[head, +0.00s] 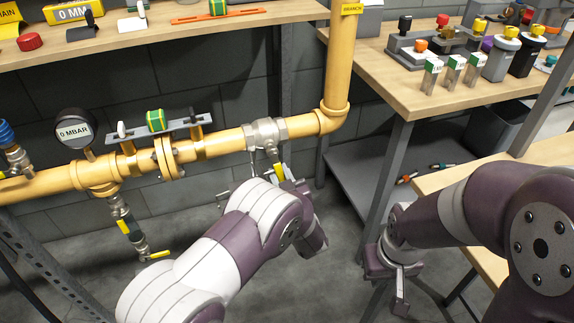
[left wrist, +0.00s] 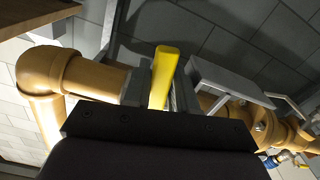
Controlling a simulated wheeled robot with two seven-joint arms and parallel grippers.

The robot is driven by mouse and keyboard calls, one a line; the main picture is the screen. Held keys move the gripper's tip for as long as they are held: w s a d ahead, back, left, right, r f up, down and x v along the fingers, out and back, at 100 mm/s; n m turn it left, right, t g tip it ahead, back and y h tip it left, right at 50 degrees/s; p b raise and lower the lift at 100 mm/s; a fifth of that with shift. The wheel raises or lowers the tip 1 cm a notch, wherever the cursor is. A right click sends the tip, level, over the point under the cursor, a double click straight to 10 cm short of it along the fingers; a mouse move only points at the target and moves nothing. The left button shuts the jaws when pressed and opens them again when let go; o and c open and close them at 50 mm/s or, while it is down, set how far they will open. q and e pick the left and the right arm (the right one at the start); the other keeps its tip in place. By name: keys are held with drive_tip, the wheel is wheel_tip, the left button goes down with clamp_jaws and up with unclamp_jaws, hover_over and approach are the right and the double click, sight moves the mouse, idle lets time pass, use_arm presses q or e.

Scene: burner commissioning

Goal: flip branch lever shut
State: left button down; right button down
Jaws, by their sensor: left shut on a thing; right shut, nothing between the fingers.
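The branch valve (head: 265,134) is a grey metal body in the yellow pipe, just left of the riser labelled BRANCH. Its yellow-handled lever (head: 279,171) points down from the valve, crosswise to the horizontal pipe. My left gripper (head: 284,184) is at the lever, its fingers partly hidden by my arm. In the left wrist view the yellow lever (left wrist: 164,78) stands between my finger edges, and the left gripper (left wrist: 162,100) is shut on it. My right gripper (head: 398,290) is shut and empty, low in front of the bench, away from the valve.
A gauge (head: 74,129) reading 0 MBAR and a small yellow-handled drain valve (head: 140,250) are on the pipe at left. A shelf (head: 190,38) runs above the pipe. A wooden workbench (head: 440,90) with fittings and bottles stands at right.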

use_arm(q)
drive_tip(key=c, duration=1)
unclamp_jaws()
drive_tip(key=shift+f, duration=0.1)
